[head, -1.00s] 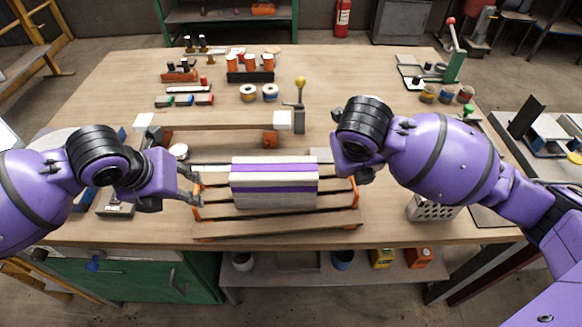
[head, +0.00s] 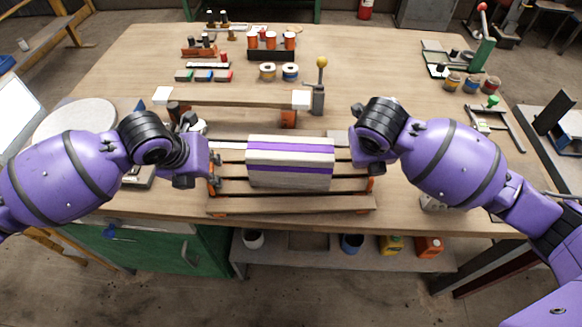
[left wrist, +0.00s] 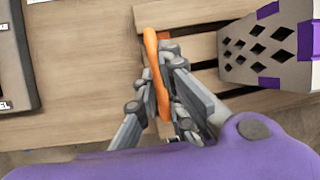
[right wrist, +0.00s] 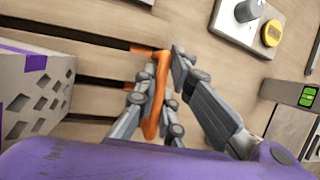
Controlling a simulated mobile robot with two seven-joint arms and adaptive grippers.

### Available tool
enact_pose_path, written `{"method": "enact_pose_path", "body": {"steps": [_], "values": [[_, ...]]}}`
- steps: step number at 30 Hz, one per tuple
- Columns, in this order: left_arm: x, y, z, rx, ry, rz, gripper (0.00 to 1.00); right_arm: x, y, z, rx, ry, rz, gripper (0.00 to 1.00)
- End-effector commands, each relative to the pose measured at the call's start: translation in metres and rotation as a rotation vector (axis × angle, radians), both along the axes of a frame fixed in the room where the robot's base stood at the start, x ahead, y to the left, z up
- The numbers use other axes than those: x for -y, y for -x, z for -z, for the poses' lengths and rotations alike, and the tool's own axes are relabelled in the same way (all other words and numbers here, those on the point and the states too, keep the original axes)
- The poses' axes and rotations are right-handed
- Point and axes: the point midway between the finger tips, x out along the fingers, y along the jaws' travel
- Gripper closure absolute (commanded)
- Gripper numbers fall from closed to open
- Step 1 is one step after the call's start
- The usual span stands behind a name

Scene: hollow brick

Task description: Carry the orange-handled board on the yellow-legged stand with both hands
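The slatted wooden board (head: 290,203) lies level near the table's front edge, an orange handle at each end; I cannot tell whether it is lifted. A grey hollow brick with purple stripes (head: 290,162) rests on it. My left gripper (head: 213,172) has its fingers closed around the left orange handle (left wrist: 152,45). My right gripper (right wrist: 163,72) has its fingers closed around the right orange handle (right wrist: 157,100); in the head view my wrist hides most of this grip. A bench with yellowish legs (head: 38,42) is at the far left; I cannot tell if it is the stand.
Behind the board stands a raised plank with white end blocks (head: 232,98). A yellow-knobbed lever (head: 320,85), spools (head: 268,72) and orange-topped cylinders (head: 271,42) are farther back. A round grey disc (head: 75,118) is at left.

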Motion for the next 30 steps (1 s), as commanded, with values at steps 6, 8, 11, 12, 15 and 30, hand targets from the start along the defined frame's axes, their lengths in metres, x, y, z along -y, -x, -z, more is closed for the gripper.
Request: {"method": "enact_pose_path", "body": {"steps": [6, 8, 11, 12, 15, 30], "values": [[-0.001, -0.001, 0.000, 0.001, -0.001, -0.003, 1.00, 0.000, 0.000, -0.001, 0.001, 0.001, -0.001, 1.00], [-0.001, -0.001, 0.000, 0.001, -0.001, -0.003, 1.00, 0.000, 0.000, -0.001, 0.001, 0.001, -0.001, 1.00], [-0.001, -0.001, 0.000, 0.001, -0.002, -0.003, 1.00, 0.000, 0.000, -0.001, 0.000, 0.001, -0.001, 1.00], [-0.001, -0.001, 0.000, 0.000, -0.002, -0.004, 1.00, 0.000, 0.000, -0.001, 0.000, 0.002, -0.001, 1.00], [-0.001, -0.002, -0.003, 0.005, -0.001, -0.004, 1.00, 0.000, -0.001, -0.003, 0.004, 0.002, -0.001, 1.00], [-0.002, -0.016, -0.071, 0.079, -0.001, -0.006, 1.00, 0.000, -0.015, -0.071, 0.076, 0.002, -0.002, 1.00]]}}
